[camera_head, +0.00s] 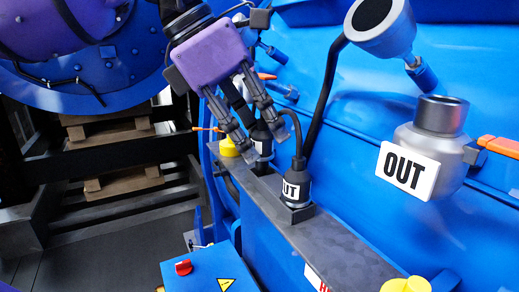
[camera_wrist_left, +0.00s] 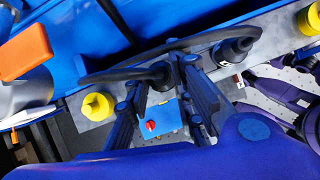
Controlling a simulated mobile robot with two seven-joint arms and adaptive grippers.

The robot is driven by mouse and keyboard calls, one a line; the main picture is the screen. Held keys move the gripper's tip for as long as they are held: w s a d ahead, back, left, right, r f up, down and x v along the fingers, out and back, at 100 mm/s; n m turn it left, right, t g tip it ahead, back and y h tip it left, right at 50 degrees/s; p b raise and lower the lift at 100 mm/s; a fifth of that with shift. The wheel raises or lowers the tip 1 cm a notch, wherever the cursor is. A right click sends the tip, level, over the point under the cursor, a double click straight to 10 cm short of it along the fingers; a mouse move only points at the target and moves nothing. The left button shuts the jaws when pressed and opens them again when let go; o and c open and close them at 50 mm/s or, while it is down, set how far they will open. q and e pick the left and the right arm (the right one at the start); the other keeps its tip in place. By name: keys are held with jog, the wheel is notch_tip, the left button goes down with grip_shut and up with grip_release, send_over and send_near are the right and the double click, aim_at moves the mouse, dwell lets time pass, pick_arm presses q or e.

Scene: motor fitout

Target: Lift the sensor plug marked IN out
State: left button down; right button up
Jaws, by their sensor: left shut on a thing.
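My left gripper (camera_head: 262,146) reaches down from the upper left, its two fingers shut on a black sensor plug (camera_head: 262,133). This plug has a white label, mostly hidden by the fingers, so its marking is unreadable. It is upright at the grey bracket (camera_head: 335,245); whether it still sits in its socket is unclear. A second black plug (camera_head: 296,187), its label ending in UT, stands in the bracket to the right. In the left wrist view, the gripper (camera_wrist_left: 165,118) straddles the held plug (camera_wrist_left: 160,76), and the other plug (camera_wrist_left: 233,50) is apart. My right gripper is not in view.
A yellow cap (camera_head: 229,147) is beside the held plug; another (camera_head: 407,285) is at the bracket's near end. Black cables rise from both plugs. A grey fitting marked OUT (camera_head: 437,140) projects from the blue housing (camera_head: 480,60). A blue box (camera_head: 205,272) with a red knob stands below.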

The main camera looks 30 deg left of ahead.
pick_arm(q)
jog(key=s+a+r+b, duration=0.3)
jog(key=s+r, duration=0.7)
jog(key=s, duration=0.3)
jog(key=shift+s+a+r, duration=0.3)
jog(key=shift+r, duration=0.05)
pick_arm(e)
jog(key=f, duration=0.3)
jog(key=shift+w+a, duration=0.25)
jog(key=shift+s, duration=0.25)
